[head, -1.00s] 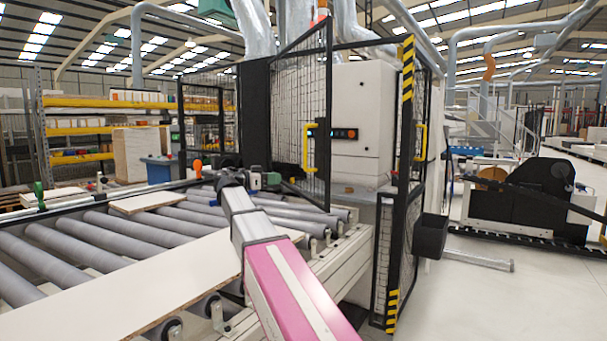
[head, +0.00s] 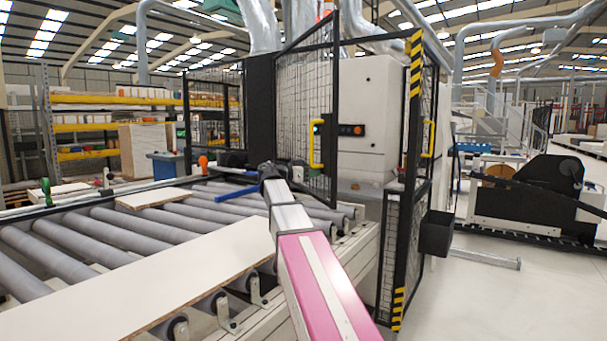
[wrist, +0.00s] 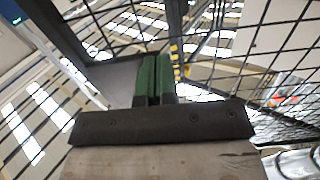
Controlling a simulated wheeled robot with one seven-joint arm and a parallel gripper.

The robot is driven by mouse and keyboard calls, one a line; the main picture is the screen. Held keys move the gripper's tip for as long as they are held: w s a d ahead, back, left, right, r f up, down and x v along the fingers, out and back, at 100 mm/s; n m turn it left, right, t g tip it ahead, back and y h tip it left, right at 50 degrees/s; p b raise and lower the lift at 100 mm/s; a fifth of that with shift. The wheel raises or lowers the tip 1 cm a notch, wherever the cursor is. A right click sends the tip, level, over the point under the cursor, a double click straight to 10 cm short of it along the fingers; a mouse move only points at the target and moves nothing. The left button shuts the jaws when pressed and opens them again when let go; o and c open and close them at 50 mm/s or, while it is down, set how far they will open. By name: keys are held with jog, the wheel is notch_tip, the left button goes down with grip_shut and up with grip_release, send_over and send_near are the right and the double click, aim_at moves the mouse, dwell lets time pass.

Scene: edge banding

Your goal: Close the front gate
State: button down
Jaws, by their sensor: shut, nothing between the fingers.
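The front gate (head: 300,100) is a black-framed mesh panel, standing swung out at an angle from the white machine housing. Its yellow handle (head: 317,145) is on its right upright. My arm reaches up across the rollers, with its dark end at the lower part of the gate. My fingertips are hidden in the head view. In the wrist view my gripper (wrist: 155,72) shows green fingers together and empty, with black mesh on both sides and a dark frame bar behind. I cannot tell whether the fingers touch the mesh.
A roller conveyor (head: 85,228) with a long white board (head: 160,285) lies at the left. A black and yellow post (head: 415,75) and a mesh panel with another yellow handle (head: 428,138) stand right of the housing (head: 372,115). The floor farther right is partly clear.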

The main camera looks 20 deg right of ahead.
jog(key=shift+d, duration=0.5)
